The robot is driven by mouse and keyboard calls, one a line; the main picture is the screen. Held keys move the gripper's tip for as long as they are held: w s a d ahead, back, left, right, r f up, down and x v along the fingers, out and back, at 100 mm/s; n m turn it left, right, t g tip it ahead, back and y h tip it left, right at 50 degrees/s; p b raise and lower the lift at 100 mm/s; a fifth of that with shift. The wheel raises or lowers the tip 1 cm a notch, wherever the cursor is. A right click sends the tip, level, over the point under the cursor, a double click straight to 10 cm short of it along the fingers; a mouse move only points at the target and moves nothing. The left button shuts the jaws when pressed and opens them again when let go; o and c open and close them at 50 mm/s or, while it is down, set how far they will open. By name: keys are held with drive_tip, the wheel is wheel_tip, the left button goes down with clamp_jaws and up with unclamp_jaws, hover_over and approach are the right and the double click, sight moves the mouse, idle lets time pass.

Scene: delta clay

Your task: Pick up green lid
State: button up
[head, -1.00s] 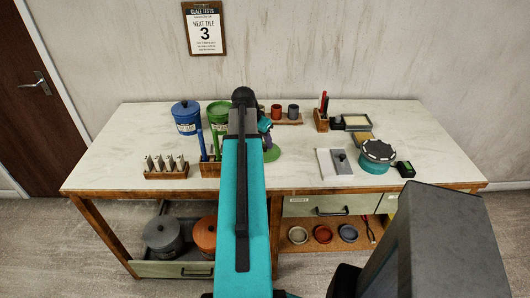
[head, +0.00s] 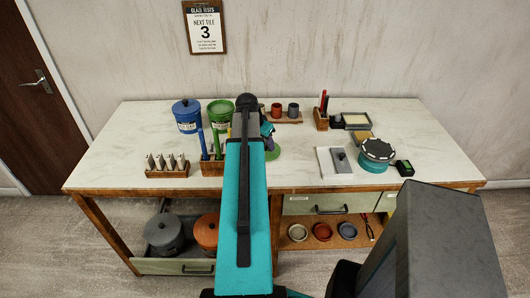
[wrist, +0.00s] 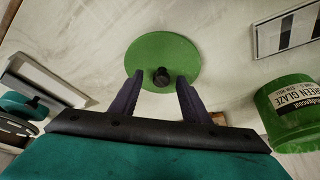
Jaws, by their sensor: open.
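The green lid (wrist: 172,52) is a flat round disc with a dark knob (wrist: 161,76). It lies on the table in the wrist view, and in the head view its edge (head: 273,153) shows beside my arm. My gripper (wrist: 160,82) is open, its two dark fingers on either side of the knob in the picture. I cannot tell how much height lies between the fingertips and the lid. In the head view my arm hides part of the lid and most of the gripper.
The green glaze bucket (head: 219,114) stands open beside a blue lidded bucket (head: 187,116). A brush holder (head: 212,163) is left of my arm. A board with small cups (head: 280,118) lies behind the lid. The tabletop (head: 300,148) right of the lid is clear.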

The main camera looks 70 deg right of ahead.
clamp_jaws()
drive_tip(key=shift+r+b, duration=0.75)
drive_tip(key=shift+r, duration=0.75)
drive_tip(key=shift+s+a+r, duration=0.1)
drive_tip(key=shift+r, duration=0.15)
drive_tip(key=s+a+b, duration=0.4)
drive_tip(key=s+a, duration=0.1)
drive_tip(key=a, duration=0.4)
drive_tip(key=shift+s+r, duration=0.2)
drive_tip(key=shift+r, duration=0.15)
drive_tip(key=b, duration=0.4)
drive_tip(key=shift+s+a, duration=0.2)
drive_tip(key=shift+a, duration=0.1)
drive_tip(key=shift+s+a+b, duration=0.1)
drive_tip(key=shift+a+b, duration=0.1)
drive_tip(key=shift+b, duration=0.7)
